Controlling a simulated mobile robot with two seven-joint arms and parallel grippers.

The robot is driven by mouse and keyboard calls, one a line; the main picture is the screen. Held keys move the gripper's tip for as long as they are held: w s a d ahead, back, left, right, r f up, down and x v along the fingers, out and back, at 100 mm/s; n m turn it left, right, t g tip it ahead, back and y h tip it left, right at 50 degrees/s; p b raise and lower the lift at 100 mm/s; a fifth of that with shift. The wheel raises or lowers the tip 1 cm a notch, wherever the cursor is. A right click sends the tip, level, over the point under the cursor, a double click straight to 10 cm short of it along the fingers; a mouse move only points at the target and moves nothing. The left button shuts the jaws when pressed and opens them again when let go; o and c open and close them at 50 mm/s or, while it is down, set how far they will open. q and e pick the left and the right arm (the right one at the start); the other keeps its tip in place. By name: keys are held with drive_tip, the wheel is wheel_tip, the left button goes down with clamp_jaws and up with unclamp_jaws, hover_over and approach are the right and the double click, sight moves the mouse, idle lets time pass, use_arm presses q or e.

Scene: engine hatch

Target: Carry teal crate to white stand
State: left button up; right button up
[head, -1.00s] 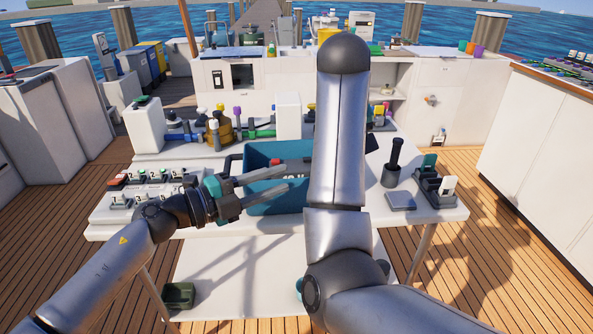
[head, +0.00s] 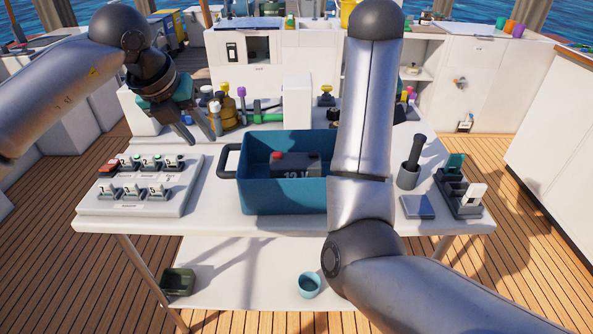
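The teal crate (head: 285,197) sits on the white table (head: 210,217), a black handle showing on its left side. A dark block with a red cap (head: 293,167) and white lettering lies inside. My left gripper (head: 200,141) is open and empty. It points down, above and left of the crate, apart from it. My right arm hides the crate's right end, and my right gripper is not visible. I cannot tell which white surface is the stand; a white lower platform (head: 235,285) lies under the table.
A switch panel (head: 140,190) is left of the crate. Pipes and valves (head: 240,112) line the back. A green bin (head: 178,282) and blue cup (head: 309,285) are below.

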use_arm(q)
drive_tip(key=shift+f, duration=0.15)
